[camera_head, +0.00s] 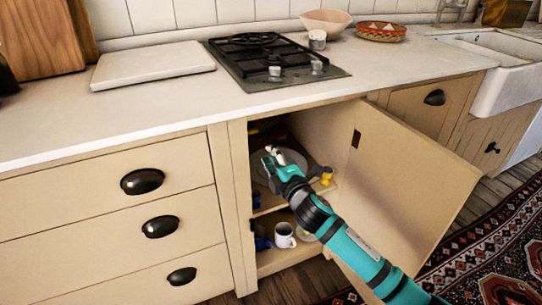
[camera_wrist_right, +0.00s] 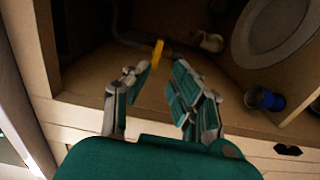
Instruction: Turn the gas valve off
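The gas valve shows as a yellow handle (camera_wrist_right: 158,52) in the right wrist view, on a grey pipe (camera_wrist_right: 118,22) inside the cabinet. In the head view a small yellow part (camera_head: 326,177), which looks like the same handle, shows beside my right wrist. My right gripper (camera_wrist_right: 154,72) is open, with the handle seen between and just beyond its fingertips. I cannot tell whether a finger touches it. In the head view my right gripper (camera_head: 271,158) reaches into the open cabinet from the lower right. My left gripper is not in view.
The cabinet door (camera_head: 410,190) stands open right of my arm. Inside are a plate (camera_wrist_right: 275,30), a blue cup (camera_wrist_right: 268,100), a cream mug (camera_wrist_right: 210,41) and, lower down, a white mug (camera_head: 284,235). The hob (camera_head: 275,60) sits in the countertop above.

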